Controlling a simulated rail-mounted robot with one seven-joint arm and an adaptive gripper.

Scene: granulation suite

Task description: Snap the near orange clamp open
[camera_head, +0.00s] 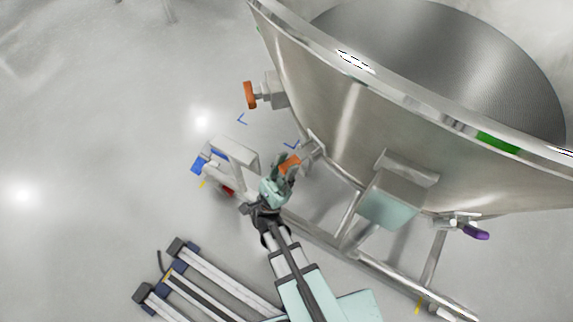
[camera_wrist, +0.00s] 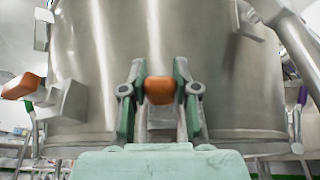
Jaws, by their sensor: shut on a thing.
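The near orange clamp (camera_head: 289,164) is on the lower side wall of the large steel vessel (camera_head: 330,110). My gripper (camera_head: 281,171) reaches up to it from below in the head view. In the wrist view the orange clamp end (camera_wrist: 160,90) sits between the two green fingers of my gripper (camera_wrist: 160,95), which are shut on it from both sides. A second orange clamp (camera_head: 250,95) is farther up the vessel's left side. It also shows at the left edge of the wrist view (camera_wrist: 22,86). The near clamp's hinge is partly hidden behind my gripper.
A purple handle (camera_head: 475,231) sticks out at the vessel's right. A grey-green box (camera_head: 392,198) and steel frame legs (camera_head: 432,262) stand below the vessel. A small stand with blue parts (camera_head: 230,158) is left of my gripper. The floor farther left is clear.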

